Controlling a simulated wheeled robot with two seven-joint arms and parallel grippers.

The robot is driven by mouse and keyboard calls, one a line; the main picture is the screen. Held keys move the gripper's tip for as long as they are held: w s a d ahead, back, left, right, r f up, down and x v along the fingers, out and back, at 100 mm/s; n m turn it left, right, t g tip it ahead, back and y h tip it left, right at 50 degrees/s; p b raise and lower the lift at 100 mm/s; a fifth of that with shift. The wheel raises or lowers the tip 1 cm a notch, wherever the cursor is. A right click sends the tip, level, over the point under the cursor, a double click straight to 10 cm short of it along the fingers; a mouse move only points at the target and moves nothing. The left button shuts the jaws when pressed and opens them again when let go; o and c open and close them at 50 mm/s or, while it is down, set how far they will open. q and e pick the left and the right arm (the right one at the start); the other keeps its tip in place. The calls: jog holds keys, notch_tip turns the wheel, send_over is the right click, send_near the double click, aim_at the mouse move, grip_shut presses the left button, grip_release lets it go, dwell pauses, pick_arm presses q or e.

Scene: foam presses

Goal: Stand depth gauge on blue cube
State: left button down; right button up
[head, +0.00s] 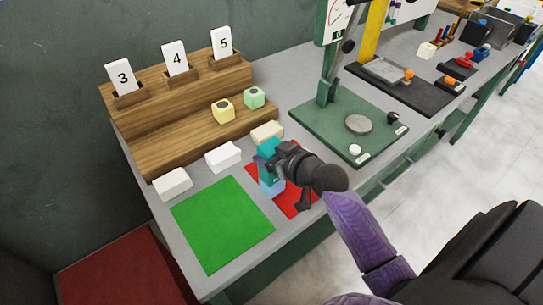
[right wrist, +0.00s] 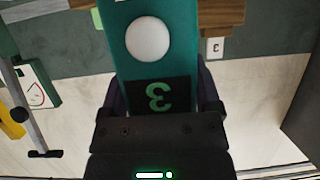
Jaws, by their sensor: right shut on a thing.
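The depth gauge (head: 267,149) is a teal block above the red mat in the head view. In the right wrist view the teal gauge (right wrist: 122,45) shows a white round button and a dark panel with a green 3, upside down. My right gripper (head: 277,165) is shut on it, one finger on each side. A light blue cube (head: 270,188) shows directly below the gauge, partly hidden by the gripper. I cannot tell whether the gauge touches the cube. My left gripper is not in view.
A red mat (head: 291,203) and a green mat (head: 222,222) lie on the grey bench. White blocks (head: 173,183) and a cream block (head: 267,132) stand behind. A wooden stepped rack (head: 175,110) holds number cards and two small cubes. A green press base (head: 345,125) stands to the right.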

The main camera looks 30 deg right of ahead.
jog(key=o, duration=1.2)
jog(key=shift+r, duration=0.25)
jog(key=p+v, duration=0.2)
jog(key=v, duration=1)
jog(key=shift+f, duration=0.15)
